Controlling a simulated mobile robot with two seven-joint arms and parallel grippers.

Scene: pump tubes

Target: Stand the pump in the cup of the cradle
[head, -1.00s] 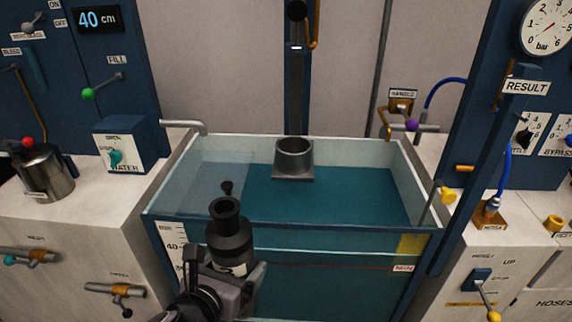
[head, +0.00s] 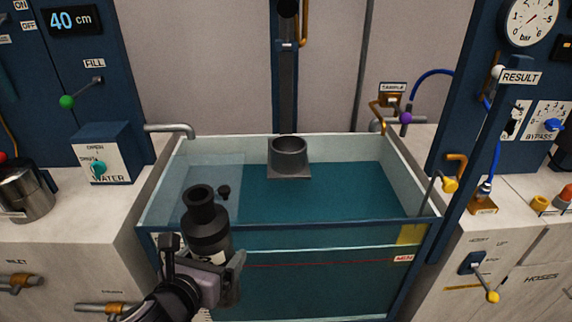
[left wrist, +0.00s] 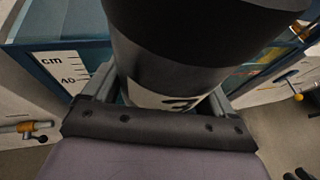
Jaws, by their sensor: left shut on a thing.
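The pump (head: 207,222) is a dark upright cylinder with a narrower open neck. My left gripper (head: 205,270) is shut on its lower part and holds it upright in front of the tank's front wall. In the left wrist view the pump (left wrist: 190,45) fills the middle, with a white label marked 3 between the fingers of my left gripper (left wrist: 160,100). The cradle's grey cup (head: 289,157) stands on a square plate toward the back of the tank, beyond the pump and to its right. The cup looks empty. My right gripper is in neither view.
The glass tank (head: 290,224) with a blue rim holds teal water. A tap spout (head: 170,129) reaches over the back left corner. A blue column (head: 288,80) rises behind the cup. A yellow-handled lever (head: 449,185) is at the right wall.

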